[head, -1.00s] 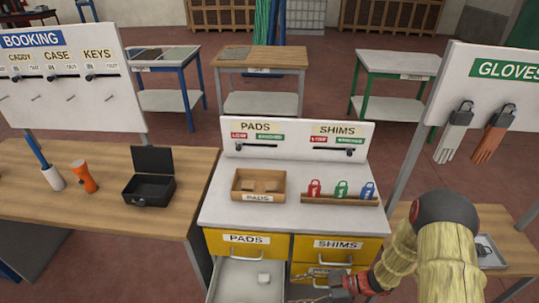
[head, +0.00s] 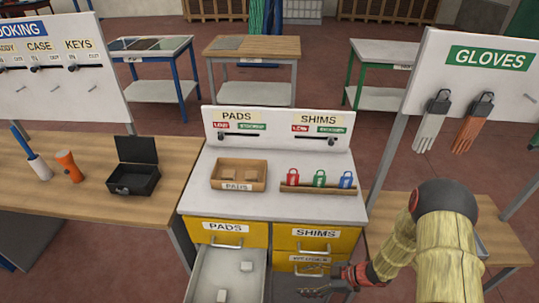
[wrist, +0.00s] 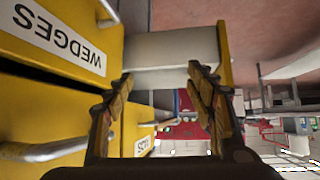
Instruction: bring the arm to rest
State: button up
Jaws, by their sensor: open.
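My arm reaches down at the lower right of the head view. My gripper (head: 318,286) is low in front of the right-hand yellow drawers, beside the open drawer. In the wrist view my gripper (wrist: 160,76) has its fingers apart with nothing between them. The drawer front labelled WEDGES (wrist: 40,75) is close on the left there, and a grey drawer side lies beyond the fingertips. Whether the fingers touch anything is not clear.
The left PADS drawer (head: 225,275) is pulled out, with small white blocks inside. The SHIMS drawer (head: 315,238) is shut. On the cabinet top are a pads tray (head: 238,186) and a rack of coloured tags (head: 330,189). A glove board (head: 480,75) stands at right.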

jog(key=w+d+m+t+h, duration=0.1)
jog(key=w+d+m+h, duration=0.2)
jog(key=d, duration=0.5)
jog(key=w+d+m+h, duration=0.1)
jog(key=d+m+h, duration=0.2)
jog(key=d+h, duration=0.35)
jog(key=s+d+r+m+g+h+b, duration=0.1)
jog(key=s+d+r+m+h+b, duration=0.3)
jog(key=d+r, duration=0.6)
jog(key=s+a+r+m+t+y+b, duration=0.1)
jog(key=s+a+r+b, duration=0.1)
jog(key=s+a+r, duration=0.3)
jog(key=s+a+r+m+t+y+b, duration=0.1)
jog(key=s+a+r, duration=0.4)
jog(key=r, duration=0.6)
jog(key=s+a+r+m+t+y+b, duration=0.1)
jog(key=s+a+r+m+b, duration=0.2)
jog(key=s+a+r, duration=0.2)
jog(key=a+r, duration=0.3)
jog(key=a, duration=0.1)
jog(key=shift+s+y, duration=0.3)
jog(key=shift+y, duration=0.05)
